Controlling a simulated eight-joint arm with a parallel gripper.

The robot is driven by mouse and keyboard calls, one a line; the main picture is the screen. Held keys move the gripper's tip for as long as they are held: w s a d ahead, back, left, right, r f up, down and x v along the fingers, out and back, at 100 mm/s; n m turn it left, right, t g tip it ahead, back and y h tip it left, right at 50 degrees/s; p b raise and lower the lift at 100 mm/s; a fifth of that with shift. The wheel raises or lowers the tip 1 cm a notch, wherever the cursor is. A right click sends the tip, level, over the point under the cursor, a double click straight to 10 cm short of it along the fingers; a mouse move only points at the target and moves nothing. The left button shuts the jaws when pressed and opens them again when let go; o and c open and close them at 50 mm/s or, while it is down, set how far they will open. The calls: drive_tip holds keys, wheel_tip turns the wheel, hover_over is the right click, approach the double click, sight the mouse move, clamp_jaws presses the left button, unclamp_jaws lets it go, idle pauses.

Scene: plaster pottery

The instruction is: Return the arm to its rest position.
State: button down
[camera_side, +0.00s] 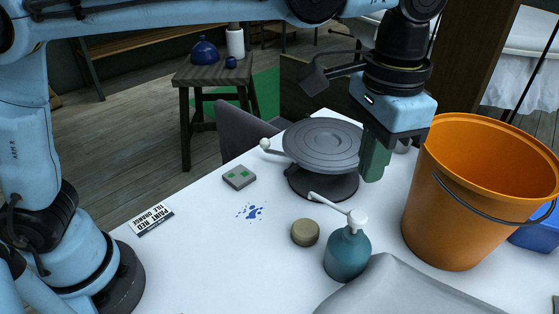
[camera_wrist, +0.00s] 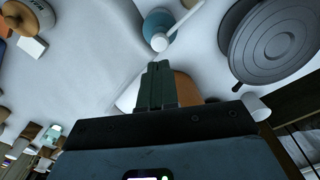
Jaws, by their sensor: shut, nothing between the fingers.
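My gripper (camera_side: 374,178) hangs in the air over the white table (camera_side: 185,285) in the side view, near the right edge of the grey turntable (camera_side: 322,145) and left of the orange bucket (camera_side: 485,190). Its green fingers are together with nothing between them. In the wrist view the gripper (camera_wrist: 157,68) shows shut and empty, with the turntable (camera_wrist: 280,40) to its upper right and the teal pump bottle (camera_wrist: 158,22) beyond the fingertips. My arm stretches across the top of the side view from the left.
The pump bottle (camera_side: 347,255), a round tan piece (camera_side: 305,232) and a grey cloth-like thing (camera_side: 400,290) are at the front. The table's front left is clear.

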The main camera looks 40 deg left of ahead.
drive_tip(key=s+a+f+n+t, duration=0.2)
drive_tip(key=a, duration=0.7)
drive_tip(key=s+a+f+n+t, duration=0.1)
drive_tip(key=a+f+n+t, duration=0.1)
drive_tip(key=a, duration=0.7)
drive_tip(key=s+a+f+n+t, duration=0.2)
drive_tip(key=a+f+t, duration=0.1)
drive_tip(key=a, duration=0.6)
drive_tip(key=shift+s+f, duration=0.3)
drive_tip(key=shift+f, duration=0.25)
